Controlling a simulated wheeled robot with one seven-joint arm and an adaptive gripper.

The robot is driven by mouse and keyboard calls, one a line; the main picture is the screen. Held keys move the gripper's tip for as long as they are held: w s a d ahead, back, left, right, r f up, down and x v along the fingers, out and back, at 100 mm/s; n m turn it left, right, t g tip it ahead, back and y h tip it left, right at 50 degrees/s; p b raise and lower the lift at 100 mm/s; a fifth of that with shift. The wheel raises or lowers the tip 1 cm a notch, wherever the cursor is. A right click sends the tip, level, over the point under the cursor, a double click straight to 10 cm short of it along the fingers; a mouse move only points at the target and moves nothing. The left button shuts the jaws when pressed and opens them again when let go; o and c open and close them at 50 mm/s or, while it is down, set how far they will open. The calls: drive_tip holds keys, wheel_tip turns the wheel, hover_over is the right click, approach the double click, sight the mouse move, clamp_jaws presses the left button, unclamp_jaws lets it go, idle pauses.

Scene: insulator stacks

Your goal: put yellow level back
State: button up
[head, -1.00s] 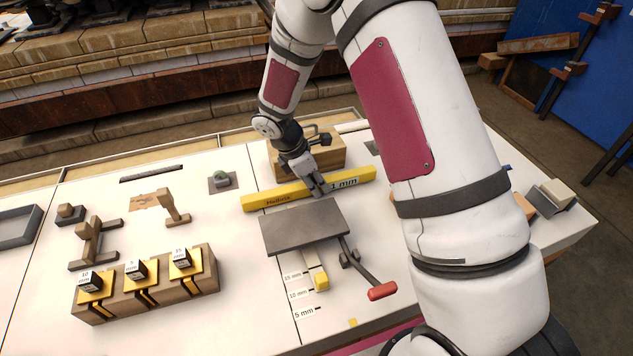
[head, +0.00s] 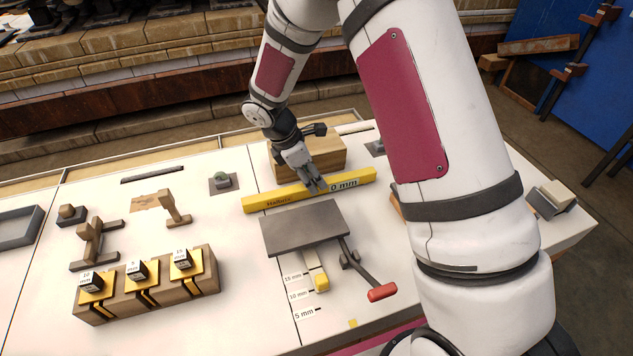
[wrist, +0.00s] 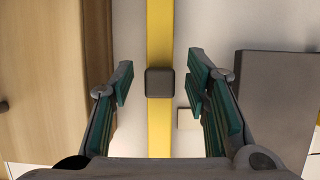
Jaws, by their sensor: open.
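The yellow level (head: 280,195) lies across the white table, between a wooden block and a grey plate. A label on its right part reads "0 mm". My gripper (head: 316,184) is over the middle of the level, fingers pointing down. In the wrist view the level (wrist: 160,125) runs between the two spread fingers of my gripper (wrist: 160,88), with a gap on each side. A dark square piece (wrist: 160,82) shows on the level between the fingers. Whether the fingertips reach down beside the level is hard to tell.
The wooden block (head: 328,155) stands just behind the level. The grey plate (head: 303,228) with a red-handled lever (head: 382,292) is in front. A wooden holder (head: 150,293) with several labelled gauge blocks stands at the left front. White table is clear between holder and plate.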

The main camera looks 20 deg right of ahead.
sight(300, 187)
drive_tip(key=v, duration=0.8)
drive_tip(key=s+d+r+m, duration=0.3)
drive_tip(key=s+r+m, duration=0.3)
drive_tip(key=r, duration=0.5)
drive_tip(key=s+r+m+t+y, duration=0.1)
drive_tip(key=s+m, duration=0.3)
drive_tip(key=s, duration=0.5)
drive_tip(key=s+d+r+m+t+y, duration=0.1)
drive_tip(key=s+r+m, duration=0.3)
drive_tip(key=s, duration=0.5)
drive_tip(key=s+r+m+y, duration=0.2)
drive_tip(key=s+m, duration=0.2)
drive_tip(key=s, duration=0.5)
drive_tip(key=shift+d+r+t, duration=0.2)
drive_tip(key=shift+d+t, duration=0.1)
drive_tip(key=shift+t, duration=0.1)
wheel_tip(300, 187, up, 7)
drive_tip(key=t+p, duration=0.1)
drive_tip(key=p, duration=0.5)
